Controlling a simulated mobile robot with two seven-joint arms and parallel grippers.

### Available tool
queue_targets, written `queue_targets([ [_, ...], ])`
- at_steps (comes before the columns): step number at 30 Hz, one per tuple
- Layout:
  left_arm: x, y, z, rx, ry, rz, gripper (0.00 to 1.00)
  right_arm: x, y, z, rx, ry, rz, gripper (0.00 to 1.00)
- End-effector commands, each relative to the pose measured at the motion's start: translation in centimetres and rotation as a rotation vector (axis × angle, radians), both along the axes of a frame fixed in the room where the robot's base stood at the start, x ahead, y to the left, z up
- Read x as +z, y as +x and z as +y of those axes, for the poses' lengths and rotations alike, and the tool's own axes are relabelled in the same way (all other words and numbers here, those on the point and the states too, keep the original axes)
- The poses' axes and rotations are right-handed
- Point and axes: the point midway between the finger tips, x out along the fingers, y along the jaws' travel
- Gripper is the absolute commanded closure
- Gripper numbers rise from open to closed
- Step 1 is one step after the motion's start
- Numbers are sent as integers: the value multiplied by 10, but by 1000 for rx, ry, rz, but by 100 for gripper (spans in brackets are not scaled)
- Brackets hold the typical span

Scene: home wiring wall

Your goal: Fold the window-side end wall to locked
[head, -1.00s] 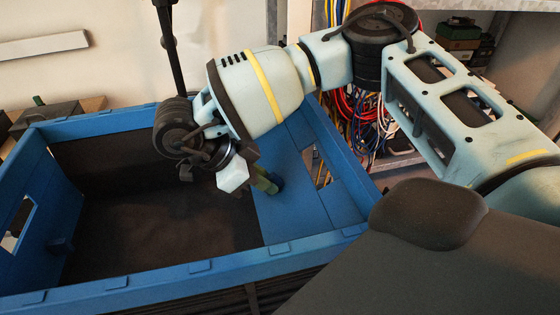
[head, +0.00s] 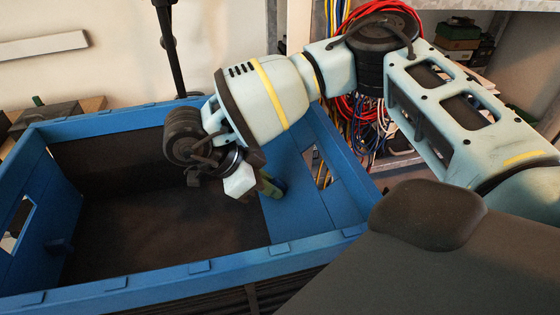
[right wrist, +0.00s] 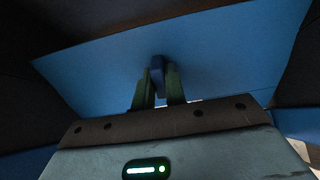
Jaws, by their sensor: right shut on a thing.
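A large blue crate (head: 200,268) with a dark floor stands in front of me in the head view. Its right end wall (head: 288,222) leans inward at a slant, and its inner edge stands over the crate floor. My right gripper (head: 272,186) reaches down to this wall's inner face. In the right wrist view, my gripper's green fingers (right wrist: 160,88) are shut on a small blue tab (right wrist: 157,72) that stands out from the blue wall panel (right wrist: 215,60). In the head view the fingers largely hide the tab. My left gripper is not in view.
The left end wall (head: 40,215) stands up, with a handle opening and a small tab. Coloured cables (head: 365,130) hang behind the crate at the right. A dark box (head: 48,118) sits on a wooden surface behind the left corner.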

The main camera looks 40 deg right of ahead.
Motion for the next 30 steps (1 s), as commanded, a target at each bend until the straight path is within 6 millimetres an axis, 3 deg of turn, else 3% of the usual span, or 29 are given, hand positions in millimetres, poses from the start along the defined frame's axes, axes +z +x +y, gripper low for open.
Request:
queue_targets([
  [16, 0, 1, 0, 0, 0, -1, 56, -15, -6, -12, -2, -2, 2, 100],
  [30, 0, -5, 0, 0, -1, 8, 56, -16, -6, -13, -2, -2, 2, 100],
])
